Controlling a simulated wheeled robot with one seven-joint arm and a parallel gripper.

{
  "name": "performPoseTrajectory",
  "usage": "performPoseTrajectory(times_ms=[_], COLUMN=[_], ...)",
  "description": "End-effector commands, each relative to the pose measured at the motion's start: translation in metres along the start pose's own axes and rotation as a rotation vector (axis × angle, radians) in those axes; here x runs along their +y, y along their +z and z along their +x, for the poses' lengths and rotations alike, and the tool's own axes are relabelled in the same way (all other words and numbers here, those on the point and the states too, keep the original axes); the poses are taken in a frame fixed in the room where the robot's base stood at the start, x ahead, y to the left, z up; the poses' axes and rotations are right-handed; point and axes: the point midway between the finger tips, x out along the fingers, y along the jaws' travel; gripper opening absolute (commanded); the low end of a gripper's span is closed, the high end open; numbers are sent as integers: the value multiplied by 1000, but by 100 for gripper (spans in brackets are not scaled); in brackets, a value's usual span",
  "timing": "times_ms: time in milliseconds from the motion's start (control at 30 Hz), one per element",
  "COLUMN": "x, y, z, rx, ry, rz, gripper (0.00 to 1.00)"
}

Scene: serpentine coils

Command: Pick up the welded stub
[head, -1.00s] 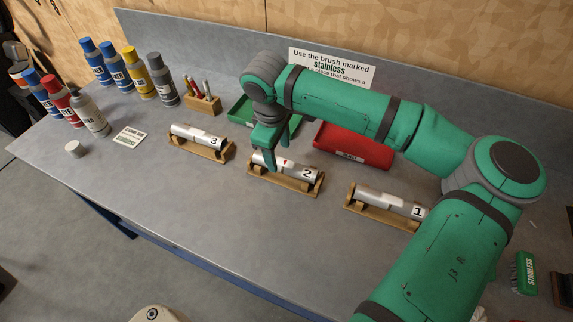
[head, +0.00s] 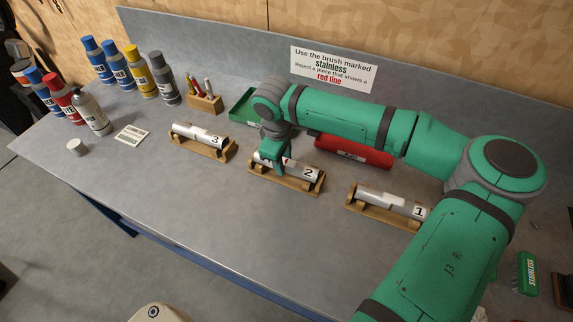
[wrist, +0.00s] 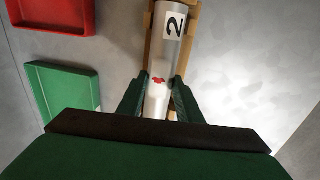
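The welded stub marked 2 (head: 308,174) is a silver cylinder lying in a wooden cradle (head: 290,184) in the middle of the bench. In the wrist view the stub (wrist: 161,62) shows a red mark on its side. My gripper (head: 272,168) is lowered over its left part. In the wrist view my gripper's two green fingers (wrist: 160,92) stand apart, one on each side of the stub, near the red mark. Whether they touch it I cannot tell. Stub 3 (head: 198,133) and stub 1 (head: 392,204) lie in cradles to either side.
A green tray (head: 243,108) and a red tray (head: 352,153) lie behind the cradles. Several bottles (head: 141,71) and a wooden brush holder (head: 205,104) stand at the back left. A sign (head: 333,68) on the back wall mentions a red line. The front bench strip is clear.

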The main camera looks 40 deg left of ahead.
Motion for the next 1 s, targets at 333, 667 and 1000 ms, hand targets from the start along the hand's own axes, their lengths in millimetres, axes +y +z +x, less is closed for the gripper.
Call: performPoseTrajectory(times_ms=[333,667,1000], x=[1,5,-29], y=[0,-1,-21], z=[-1,-26,-96], rx=[1,3,3], ry=[2,2,3], rz=[1,2,-2], gripper=[0,0,0])
